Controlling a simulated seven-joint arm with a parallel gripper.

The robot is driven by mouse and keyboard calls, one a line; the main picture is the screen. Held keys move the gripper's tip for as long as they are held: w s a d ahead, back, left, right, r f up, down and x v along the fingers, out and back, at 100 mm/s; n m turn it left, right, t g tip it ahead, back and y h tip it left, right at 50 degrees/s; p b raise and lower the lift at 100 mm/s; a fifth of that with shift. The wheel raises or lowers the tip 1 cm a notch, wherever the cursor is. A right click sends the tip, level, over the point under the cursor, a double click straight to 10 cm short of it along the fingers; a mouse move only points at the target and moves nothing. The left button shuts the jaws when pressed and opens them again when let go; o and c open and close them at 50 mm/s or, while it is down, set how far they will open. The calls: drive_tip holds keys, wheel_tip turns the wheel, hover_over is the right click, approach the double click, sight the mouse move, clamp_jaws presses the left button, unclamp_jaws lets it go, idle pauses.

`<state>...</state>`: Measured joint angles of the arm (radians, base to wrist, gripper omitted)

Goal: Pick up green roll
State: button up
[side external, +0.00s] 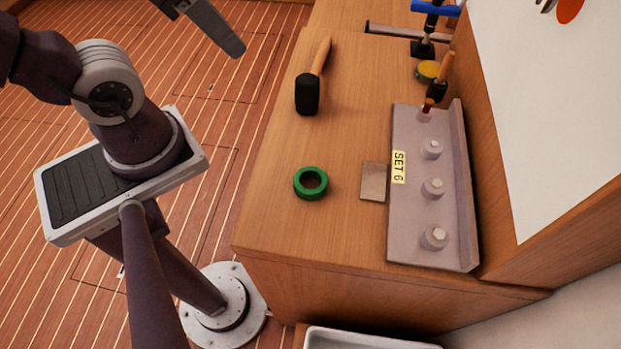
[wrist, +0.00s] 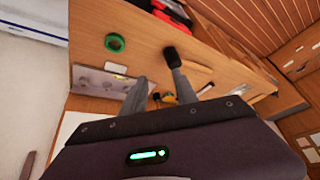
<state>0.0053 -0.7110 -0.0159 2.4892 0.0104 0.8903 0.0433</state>
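The green roll (side external: 311,196) is a ring lying flat on the wooden bench top (side external: 265,215), near its front left edge. It also shows in the wrist view (wrist: 109,47) at the upper left, beyond the fingers. My gripper (wrist: 176,82) shows two grey fingers spread apart with no object held. In the side external view only part of my gripper is visible at the top edge, above the floor and left of the bench. It is well away from the roll.
A black-headed mallet (side external: 307,94) lies behind the roll. A small tan plate (side external: 373,182) lies right of it, beside a grey rack (side external: 408,235) labelled SET 6 with pegs. More tools and a yellow roll (side external: 428,70) are farther back. Bench around the roll is clear.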

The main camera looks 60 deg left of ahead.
drive_tip(key=w+d+f+m+g, duration=0.25)
drive_tip(key=w+f+m, duration=0.2)
drive_tip(key=m, duration=0.25)
drive_tip(key=m+g, duration=0.3)
drive_tip(key=m, duration=1.2)
hover_over(323, 178)
drive_tip(key=f, duration=1.1)
drive_tip(key=shift+w+a, duration=0.15)
drive_tip(key=shift+w, duration=0.1)
drive_tip(key=f, duration=0.6)
drive_tip(key=shift+s+d+f, duration=0.2)
drive_tip(key=shift+s+f, duration=0.05)
drive_tip(key=shift+f, duration=0.2)
clamp_jaws()
